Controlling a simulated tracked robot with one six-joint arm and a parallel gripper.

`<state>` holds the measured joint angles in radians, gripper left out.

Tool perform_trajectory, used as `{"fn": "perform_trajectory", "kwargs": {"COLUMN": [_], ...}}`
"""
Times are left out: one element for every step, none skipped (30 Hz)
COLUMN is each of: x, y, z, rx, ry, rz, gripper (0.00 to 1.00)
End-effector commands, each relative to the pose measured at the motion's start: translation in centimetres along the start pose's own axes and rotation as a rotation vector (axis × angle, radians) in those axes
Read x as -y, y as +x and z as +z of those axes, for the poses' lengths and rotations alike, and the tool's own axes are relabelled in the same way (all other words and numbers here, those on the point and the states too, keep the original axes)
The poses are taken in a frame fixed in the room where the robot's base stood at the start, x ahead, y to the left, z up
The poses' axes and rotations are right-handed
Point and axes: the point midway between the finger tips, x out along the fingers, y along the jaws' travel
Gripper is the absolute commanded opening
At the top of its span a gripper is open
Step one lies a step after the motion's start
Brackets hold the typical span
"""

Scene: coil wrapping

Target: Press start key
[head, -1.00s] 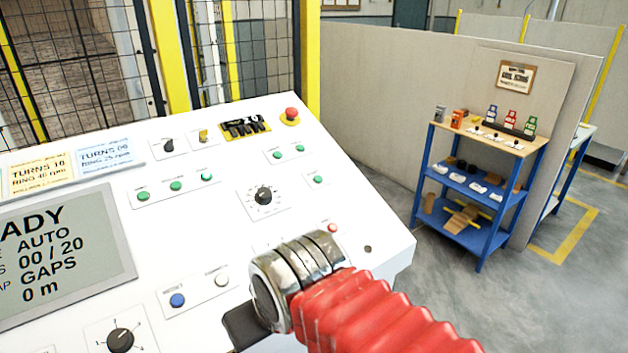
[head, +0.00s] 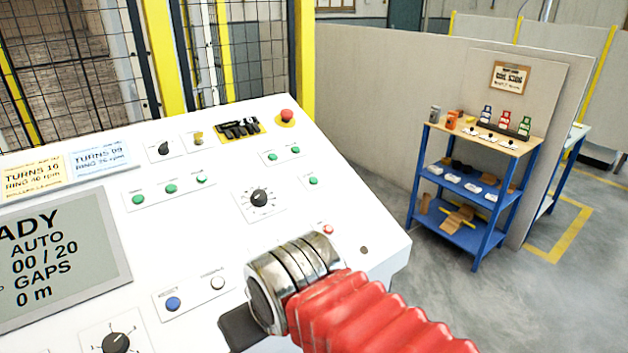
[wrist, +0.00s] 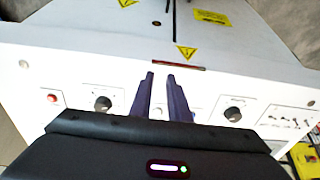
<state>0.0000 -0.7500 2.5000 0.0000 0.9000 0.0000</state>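The white control console (head: 225,245) fills the left and middle of the head view. Its panel has a blue button (head: 173,303), a white button (head: 217,283), several green buttons (head: 170,188) and a small red button (head: 328,229). I cannot read which one is the start key; part of the panel is hidden behind my arm. In the wrist view my gripper (wrist: 160,76) has two dark fingers slightly apart, with nothing between them but the pale panel behind. A black knob (wrist: 103,103) is left of the fingers and another (wrist: 233,114) is right.
The screen (head: 65,258) shows AUTO, 00 / 20 and 0 m. A red mushroom button (head: 287,115) stands at the console's far corner. A blue shelf rack (head: 470,235) stands to the right by a partition wall (head: 380,110). The floor between is clear.

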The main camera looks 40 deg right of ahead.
Motion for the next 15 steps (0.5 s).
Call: {"fn": "perform_trajectory", "kwargs": {"x": [0.00, 0.00, 0.00, 0.00, 0.00, 0.00, 0.00, 0.00, 0.00, 0.00, 0.00, 0.00, 0.00, 0.00, 0.00], "y": [0.00, 0.00, 0.00, 0.00, 0.00, 0.00, 0.00, 0.00, 0.00, 0.00, 0.00, 0.00, 0.00, 0.00, 0.00], "z": [0.00, 0.00, 0.00, 0.00, 0.00, 0.00, 0.00, 0.00, 0.00, 0.00, 0.00, 0.00, 0.00, 0.00, 0.00], "rx": [0.000, 0.000, 0.000, 0.000, 0.000, 0.000, 0.000, 0.000, 0.000, 0.000, 0.000, 0.000, 0.000, 0.000, 0.000], "ry": [0.000, 0.000, 0.000, 0.000, 0.000, 0.000, 0.000, 0.000, 0.000, 0.000, 0.000, 0.000, 0.000, 0.000, 0.000], "rz": [0.000, 0.000, 0.000, 0.000, 0.000, 0.000, 0.000, 0.000, 0.000, 0.000, 0.000, 0.000, 0.000, 0.000, 0.000], "gripper": [0.12, 0.10, 0.07, 0.05, 0.03, 0.00, 0.00, 0.00, 0.00, 0.00, 0.00, 0.00, 0.00, 0.00, 0.00]}}
